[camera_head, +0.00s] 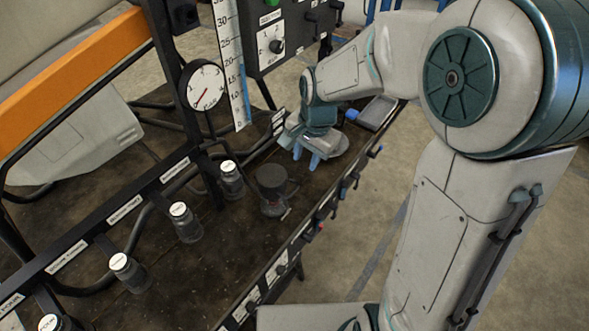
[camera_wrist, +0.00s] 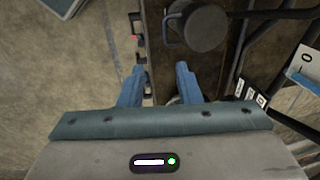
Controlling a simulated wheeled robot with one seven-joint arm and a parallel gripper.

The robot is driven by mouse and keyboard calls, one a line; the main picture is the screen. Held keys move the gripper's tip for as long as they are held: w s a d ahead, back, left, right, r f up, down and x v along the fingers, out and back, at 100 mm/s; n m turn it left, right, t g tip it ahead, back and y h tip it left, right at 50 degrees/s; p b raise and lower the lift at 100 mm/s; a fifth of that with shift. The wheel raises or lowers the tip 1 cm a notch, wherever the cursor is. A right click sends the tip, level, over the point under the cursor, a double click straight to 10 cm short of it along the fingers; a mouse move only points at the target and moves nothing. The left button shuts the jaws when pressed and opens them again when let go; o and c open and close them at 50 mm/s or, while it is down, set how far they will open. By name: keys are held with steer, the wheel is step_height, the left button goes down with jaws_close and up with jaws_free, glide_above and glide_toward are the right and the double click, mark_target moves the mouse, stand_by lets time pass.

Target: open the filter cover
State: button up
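A dark round canister with a flat lid (camera_head: 272,176), which looks like the filter and its cover, stands on the bench near its front edge. In the wrist view the dark round lid (camera_wrist: 206,27) is at the top, right of centre, with a small loop handle at its left side. The lid appears to be on. My gripper (camera_head: 306,157) is above the bench, to the right of the canister and behind it. Its two blue fingers (camera_wrist: 160,78) are apart with nothing held between them, and do not touch the canister.
Several small labelled jars (camera_head: 184,222) stand along the bench's rail. A round gauge (camera_head: 204,87), a vertical scale (camera_head: 231,60) and a control box (camera_head: 275,35) stand behind. Small knobs line the bench's front edge. Open floor lies in front.

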mark_target(294, 191)
steer(key=shift+m, duration=0.3)
steer(key=a+f, duration=0.1)
steer(key=f, duration=0.3)
steer(key=w+f, duration=0.1)
steer(key=f, duration=0.4)
steer(key=w+a+f, duration=0.1)
steer(key=f, duration=0.4)
steer(key=shift+a+f, duration=0.1)
steer(key=shift+a, duration=0.2)
jaws_close()
